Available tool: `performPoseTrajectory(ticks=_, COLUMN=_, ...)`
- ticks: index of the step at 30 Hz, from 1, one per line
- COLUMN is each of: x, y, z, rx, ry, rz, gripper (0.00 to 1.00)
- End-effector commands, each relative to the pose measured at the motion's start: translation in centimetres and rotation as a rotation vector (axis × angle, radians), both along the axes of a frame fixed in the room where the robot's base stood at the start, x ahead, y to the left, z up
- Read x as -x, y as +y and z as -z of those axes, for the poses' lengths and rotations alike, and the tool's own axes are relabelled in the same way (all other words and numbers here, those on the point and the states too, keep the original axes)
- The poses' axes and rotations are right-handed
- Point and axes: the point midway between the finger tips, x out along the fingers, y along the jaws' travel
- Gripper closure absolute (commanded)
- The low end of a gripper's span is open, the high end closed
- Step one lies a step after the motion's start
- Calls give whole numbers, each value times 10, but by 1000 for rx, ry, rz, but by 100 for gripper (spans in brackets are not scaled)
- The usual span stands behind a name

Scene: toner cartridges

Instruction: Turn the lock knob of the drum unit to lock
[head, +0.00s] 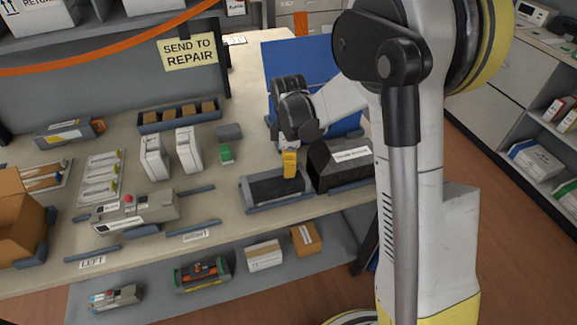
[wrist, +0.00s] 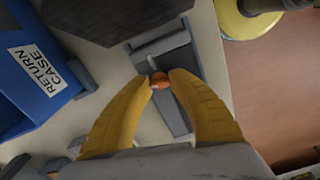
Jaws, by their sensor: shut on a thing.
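The drum unit appears to be the long dark unit (head: 268,189) lying in a grey cradle (head: 248,208) near the table's front edge. It also shows in the wrist view as a grey and dark body (wrist: 176,108). The orange lock knob (wrist: 159,84) is between my fingertips in the wrist view. In the head view the knob is hidden by my gripper (head: 290,175), which points down over the unit's right part. My yellow fingers are shut on the knob. Its exact turn angle cannot be read.
A black labelled box (head: 343,170) stands close to the right of the gripper. A blue return case (wrist: 42,73) stands behind it. White cartridges (head: 188,149), a green-and-grey item (head: 226,154) and a grey unit with a red button (head: 140,209) lie to the left.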

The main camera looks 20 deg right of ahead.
Motion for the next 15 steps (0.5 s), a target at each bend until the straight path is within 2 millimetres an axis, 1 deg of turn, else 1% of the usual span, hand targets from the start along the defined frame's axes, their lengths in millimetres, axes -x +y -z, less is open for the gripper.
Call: performPoseTrajectory(ticks=15, x=0, y=0, z=0, rx=0, ry=0, rz=487, gripper=100)
